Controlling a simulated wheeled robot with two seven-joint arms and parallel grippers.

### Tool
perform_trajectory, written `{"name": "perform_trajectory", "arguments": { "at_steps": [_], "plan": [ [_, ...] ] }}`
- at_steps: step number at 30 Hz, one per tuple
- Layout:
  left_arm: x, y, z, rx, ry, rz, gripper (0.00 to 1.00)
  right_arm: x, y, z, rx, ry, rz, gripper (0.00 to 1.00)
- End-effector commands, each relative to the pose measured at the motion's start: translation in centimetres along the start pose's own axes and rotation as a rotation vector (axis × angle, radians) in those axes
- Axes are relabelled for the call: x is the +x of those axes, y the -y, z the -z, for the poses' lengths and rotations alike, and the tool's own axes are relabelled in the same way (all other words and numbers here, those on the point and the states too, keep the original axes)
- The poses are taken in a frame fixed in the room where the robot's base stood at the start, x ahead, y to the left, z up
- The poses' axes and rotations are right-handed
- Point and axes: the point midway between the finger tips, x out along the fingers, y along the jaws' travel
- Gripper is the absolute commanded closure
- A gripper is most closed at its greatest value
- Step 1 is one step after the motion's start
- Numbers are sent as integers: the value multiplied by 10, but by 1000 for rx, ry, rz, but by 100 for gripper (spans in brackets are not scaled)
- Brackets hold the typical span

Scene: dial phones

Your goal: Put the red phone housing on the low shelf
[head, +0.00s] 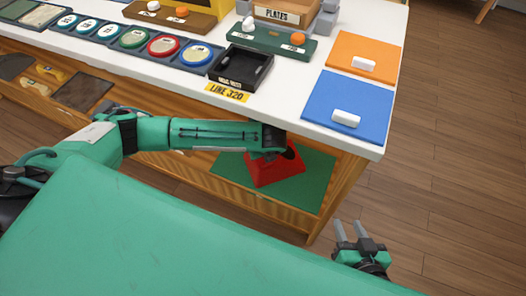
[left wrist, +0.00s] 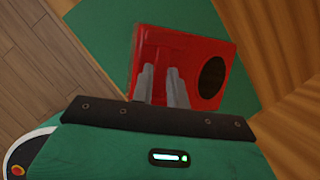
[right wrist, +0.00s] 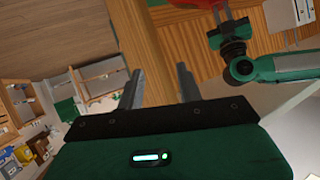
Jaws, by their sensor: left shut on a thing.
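The red phone housing (head: 274,172) is at the low shelf under the white counter, over a green mat (head: 315,187). My left gripper (left wrist: 160,78) is shut on the housing. In the left wrist view the red housing (left wrist: 187,50) shows a round dark opening on its right, with the green mat (left wrist: 100,18) behind it. Whether the housing touches the mat cannot be told. In the head view the left fingertips are hidden by the wrist. My right gripper (head: 350,230) is open and empty, low in front of the counter, and its fingers also show in the right wrist view (right wrist: 160,80).
The counter top (head: 292,95) overhangs the shelf closely above my left arm. On it are a blue mat (head: 345,105), an orange mat (head: 365,50), a black tray (head: 262,70), and several round dials. Wooden floor (head: 440,180) is free to the right.

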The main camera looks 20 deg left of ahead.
Motion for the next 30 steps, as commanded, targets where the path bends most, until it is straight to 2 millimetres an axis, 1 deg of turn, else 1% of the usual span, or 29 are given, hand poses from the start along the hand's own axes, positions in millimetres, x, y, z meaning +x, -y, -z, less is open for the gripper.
{"name": "perform_trajectory", "arguments": {
  "at_steps": [2, 3, 5, 6, 14, 17, 20, 23, 27, 30],
  "plan": [
    [0, 0, 0, 1, -1, -1, 100, 0, 0, 0, 0, 1, 0, 64],
    [0, -1, 1, 1, -1, -2, 78, 0, 0, 0, 0, 1, 0, 64],
    [0, -1, 1, 1, -1, -2, 67, 0, 0, 0, 0, 1, 0, 64],
    [0, 0, 1, 1, -1, -2, 62, 0, 0, 0, 0, 1, 0, 64],
    [0, 0, 0, 1, -1, -1, 62, 0, 0, 0, 0, 2, 0, 64],
    [-4, 0, 0, 1, -1, 0, 62, -1, 0, -1, -1, 11, -1, 64],
    [-14, 0, 0, 0, -1, 1, 62, -4, -7, 1, -6, 48, -17, 64],
    [-29, 0, -1, 0, -1, 2, 62, -8, -13, 1, -10, 100, -34, 64],
    [-54, 1, -1, 1, -1, 3, 62, -16, -24, -2, -13, 195, -63, 64],
    [-62, 0, 26, 6, -6, 0, 62, -21, -29, -5, -14, 246, -79, 64]
  ]
}}
